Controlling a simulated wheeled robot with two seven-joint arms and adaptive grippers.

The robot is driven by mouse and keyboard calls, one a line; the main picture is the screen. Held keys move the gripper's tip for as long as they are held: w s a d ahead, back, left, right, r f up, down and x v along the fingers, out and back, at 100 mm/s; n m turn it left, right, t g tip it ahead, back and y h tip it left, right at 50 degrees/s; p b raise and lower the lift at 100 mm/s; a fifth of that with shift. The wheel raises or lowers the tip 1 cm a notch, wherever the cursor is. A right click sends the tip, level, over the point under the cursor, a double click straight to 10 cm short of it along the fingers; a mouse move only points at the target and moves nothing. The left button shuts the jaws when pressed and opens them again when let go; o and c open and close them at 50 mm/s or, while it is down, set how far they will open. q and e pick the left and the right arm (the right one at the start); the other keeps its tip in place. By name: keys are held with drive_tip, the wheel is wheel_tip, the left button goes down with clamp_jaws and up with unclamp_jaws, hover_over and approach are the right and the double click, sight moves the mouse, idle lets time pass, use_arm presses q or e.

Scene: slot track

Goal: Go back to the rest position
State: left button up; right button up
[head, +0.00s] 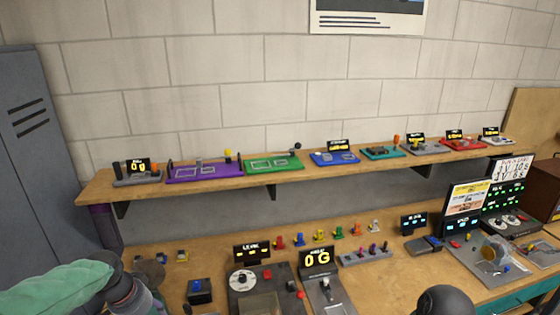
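Part of my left arm shows at the bottom left, with a pale green cover and dark and grey joint parts, over the front left of the workbench (215,258). Its fingers cannot be made out. A dark rounded shape at the bottom right edge may be part of my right arm. No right gripper shows. I see nothing held.
A wooden shelf (225,187) above the bench carries several coloured panels, among them a purple tray (204,173) and a green tray (273,165). A grey locker (30,140) stands left.

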use_arm(q)
drive_tip(key=s+d+f+n+h+b, duration=0.15)
drive_tip(key=d+f, duration=0.25)
drive_tip(key=f, duration=0.5)
drive_tip(key=d+f+n+g+b, duration=0.15)
drive_tip(key=d+f, duration=0.25)
drive_tip(key=f, duration=0.5)
drive_tip(key=s+d+f+t+h+b, duration=0.15)
drive_tip(key=d+f, duration=0.25)
drive_tip(key=f, duration=0.4)
drive_tip(key=s+d+f+n+b, duration=0.1)
drive_tip(key=s+d+f, duration=0.2)
drive_tip(key=f, duration=0.3)
drive_tip(key=s+d+f+n+g+b, duration=0.1)
drive_tip(key=s+d+f+n+b, duration=0.1)
drive_tip(key=s+d+f, duration=0.2)
drive_tip(key=s+d+f+n+g+b, duration=0.1)
drive_tip(key=s+d+f+n+b, duration=0.1)
drive_tip(key=s+f, duration=0.5)
drive_tip(key=x, duration=0.3)
drive_tip(key=shift+d, duration=0.15)
use_arm(e)
wheel_tip(320, 180, down, 10)
drive_tip(key=shift+s, duration=0.2)
use_arm(q)
drive_tip(key=shift+s, duration=0.1)
use_arm(e)
drive_tip(key=shift+a, duration=0.1)
